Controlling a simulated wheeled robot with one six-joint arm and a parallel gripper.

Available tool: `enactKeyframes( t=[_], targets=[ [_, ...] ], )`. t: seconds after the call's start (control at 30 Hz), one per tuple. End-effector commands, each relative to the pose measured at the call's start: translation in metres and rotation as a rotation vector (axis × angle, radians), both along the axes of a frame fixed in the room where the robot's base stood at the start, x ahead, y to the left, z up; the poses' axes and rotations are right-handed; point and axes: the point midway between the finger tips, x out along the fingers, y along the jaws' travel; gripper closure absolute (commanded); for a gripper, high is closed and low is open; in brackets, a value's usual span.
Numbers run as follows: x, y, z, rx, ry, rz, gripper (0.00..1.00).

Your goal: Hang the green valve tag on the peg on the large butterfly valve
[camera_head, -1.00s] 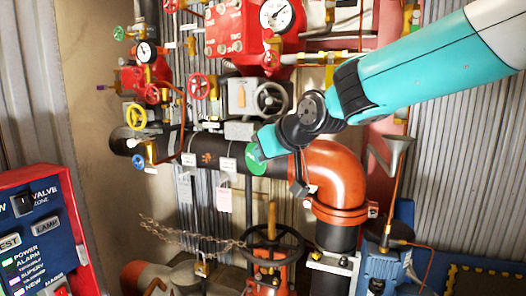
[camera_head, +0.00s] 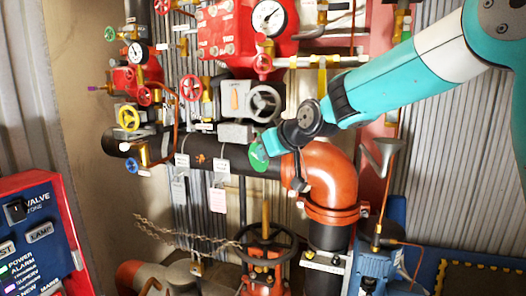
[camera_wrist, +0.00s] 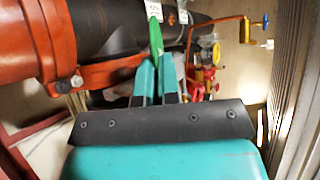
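The green valve tag (camera_head: 259,157) is a round disc held at the tip of my gripper (camera_head: 268,143), in front of the black pipe. In the wrist view the tag (camera_wrist: 155,35) shows nearly edge-on between the two teal fingers (camera_wrist: 156,72), which are shut on it. A grey valve body with a grey handwheel (camera_head: 265,103), which looks like the large butterfly valve, sits just above and behind my gripper. The tag hangs a little below this valve, apart from the handwheel. I cannot make out the peg; my wrist may hide it.
An orange pipe elbow (camera_head: 330,178) lies close under my wrist. White tags (camera_head: 217,200) hang from the black pipe (camera_head: 205,146) to the left. A black handwheel (camera_head: 266,240) stands below.

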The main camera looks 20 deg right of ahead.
Motion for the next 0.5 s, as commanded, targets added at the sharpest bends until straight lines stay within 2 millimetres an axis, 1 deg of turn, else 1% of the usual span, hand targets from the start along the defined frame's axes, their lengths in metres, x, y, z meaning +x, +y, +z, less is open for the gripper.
enactKeyframes(
  t=[0.3,0.5],
  targets=[
    [0.017,-0.012,0.001,-0.001,0.000,-0.001,1.00],
    [0.024,-0.017,-0.003,0.001,0.000,0.001,1.00]
  ],
)
